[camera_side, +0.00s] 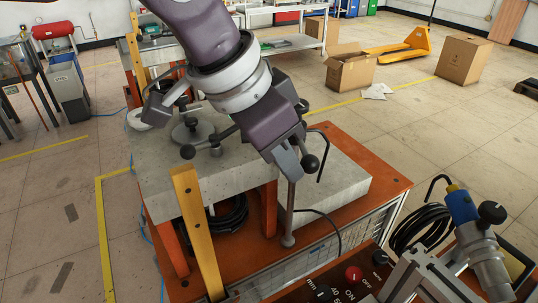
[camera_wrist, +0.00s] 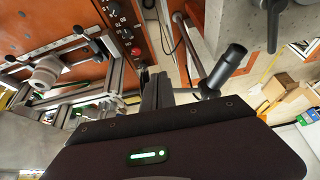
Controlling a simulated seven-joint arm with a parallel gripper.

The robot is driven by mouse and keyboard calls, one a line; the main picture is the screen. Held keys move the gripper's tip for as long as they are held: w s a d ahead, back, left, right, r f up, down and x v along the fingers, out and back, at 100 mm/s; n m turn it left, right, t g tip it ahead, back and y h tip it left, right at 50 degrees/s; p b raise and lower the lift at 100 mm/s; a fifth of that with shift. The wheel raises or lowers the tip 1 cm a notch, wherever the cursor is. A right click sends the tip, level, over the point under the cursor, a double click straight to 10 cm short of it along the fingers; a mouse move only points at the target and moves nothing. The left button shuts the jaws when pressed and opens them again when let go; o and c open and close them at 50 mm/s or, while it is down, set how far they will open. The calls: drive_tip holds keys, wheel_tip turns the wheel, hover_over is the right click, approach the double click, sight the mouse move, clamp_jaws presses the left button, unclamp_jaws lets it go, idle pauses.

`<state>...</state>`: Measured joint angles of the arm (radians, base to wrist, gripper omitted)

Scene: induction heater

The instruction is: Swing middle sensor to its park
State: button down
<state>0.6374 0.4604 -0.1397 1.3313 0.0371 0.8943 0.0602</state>
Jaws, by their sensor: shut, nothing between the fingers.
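A slim upright metal rod with a round foot (camera_side: 289,222) stands beside the concrete block, and a black ball knob (camera_side: 309,163) shows near its top. They may be the middle sensor, but I cannot tell for certain. My gripper (camera_side: 290,172) is shut and empty, pointing down close to the rod's top and the knob. It hides part of the joint there. In the wrist view, my shut fingers (camera_wrist: 157,92) are left of a black knob (camera_wrist: 234,55) on a short arm, with a brownish rod (camera_wrist: 187,35) just beyond. Whether they touch is unclear.
The concrete block (camera_side: 345,185) sits on an orange bench (camera_side: 395,180). A yellow post (camera_side: 192,220) stands in front, and a clamp with black knobs (camera_side: 187,152) is at left. A metal frame (camera_side: 415,270) with a blue-capped cylinder (camera_side: 462,205) is at lower right, near a control panel (camera_side: 345,285).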

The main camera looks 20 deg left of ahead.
sight(315, 162)
drive_tip(key=n, duration=0.1)
drive_tip(key=d, duration=0.1)
drive_tip(key=d+n, duration=0.1)
drive_tip(key=shift+w+d+n+t+y, duration=0.25)
drive_tip(key=shift+n+t+y, duration=0.05)
drive_tip(key=shift+t+y, duration=0.1)
drive_tip(key=shift+w+d, duration=0.2)
drive_tip(key=shift+d, duration=0.25)
